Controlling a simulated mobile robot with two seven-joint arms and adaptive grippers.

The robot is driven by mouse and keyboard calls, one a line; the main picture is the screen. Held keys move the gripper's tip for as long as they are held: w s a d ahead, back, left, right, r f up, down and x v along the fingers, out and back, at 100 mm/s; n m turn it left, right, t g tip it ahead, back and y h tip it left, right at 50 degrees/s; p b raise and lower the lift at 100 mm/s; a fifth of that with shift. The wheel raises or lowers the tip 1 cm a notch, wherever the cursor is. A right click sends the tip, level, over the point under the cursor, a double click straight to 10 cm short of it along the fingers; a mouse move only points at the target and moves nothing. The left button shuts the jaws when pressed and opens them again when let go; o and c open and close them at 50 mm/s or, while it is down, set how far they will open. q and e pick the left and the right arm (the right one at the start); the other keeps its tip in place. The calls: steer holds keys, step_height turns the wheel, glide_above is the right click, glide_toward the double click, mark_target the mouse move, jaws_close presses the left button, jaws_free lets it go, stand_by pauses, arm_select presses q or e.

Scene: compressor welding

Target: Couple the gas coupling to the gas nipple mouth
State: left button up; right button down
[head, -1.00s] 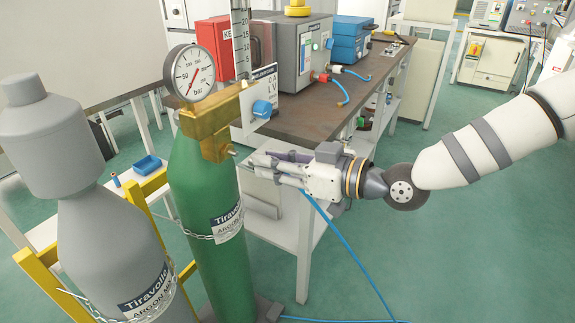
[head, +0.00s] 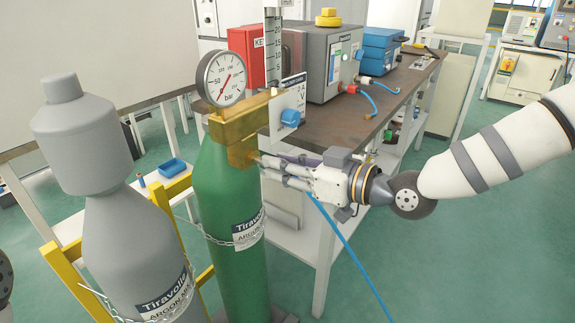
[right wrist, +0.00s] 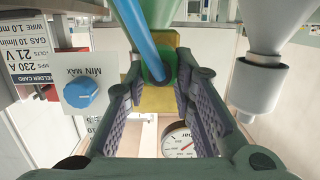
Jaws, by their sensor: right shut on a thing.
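My right gripper (head: 264,166) is beside the brass regulator (head: 240,135) on the green argon bottle (head: 227,200). Its fingertips are close to the small gas nipple (head: 257,157) on the regulator's right side. In the right wrist view, the gripper (right wrist: 163,95) is shut on the gas coupling (right wrist: 158,76), at the end of the blue hose (right wrist: 138,35). The coupling is in front of the brass block (right wrist: 160,98). Fingers and hose hide much of the coupling and the nipple mouth, so I cannot tell whether they touch. My left gripper is not in view.
A pressure gauge (head: 221,79) and a blue knob (head: 290,118) flank the regulator. A grey bottle (head: 135,240) stands chained at left. The workbench (head: 375,115) with machines is behind my right gripper. Open floor (head: 450,240) lies at right.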

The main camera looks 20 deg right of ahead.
steer(key=shift+x, duration=0.8)
steer(key=shift+w+r, duration=0.1)
steer(key=c, duration=1.3)
jaws_free()
steer(key=v, duration=1.2)
steer(key=shift+a, duration=0.1)
